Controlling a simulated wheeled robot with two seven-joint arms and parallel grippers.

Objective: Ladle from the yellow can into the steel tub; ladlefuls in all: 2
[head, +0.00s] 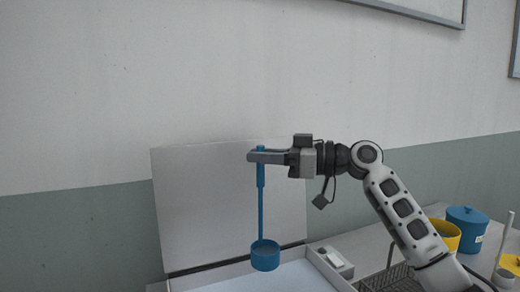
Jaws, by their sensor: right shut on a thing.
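My right gripper (252,156) is shut on the top of the blue ladle's handle. The blue ladle (264,256) hangs upright, its round cup at the bottom; a greyish surface shows inside the cup, but I cannot tell whether it is liquid. The yellow can (447,238) stands open at the right, partly hidden behind my right arm, with a brownish inside. My left gripper is out of view.
A blue lidded pot (468,229) stands behind the yellow can. The tub's grey lid (215,200) stands raised against the wall. A small light box (333,260) and a dark wire basket (385,278) lie right of the tub. Another yellow vessel (512,262) is at the right edge.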

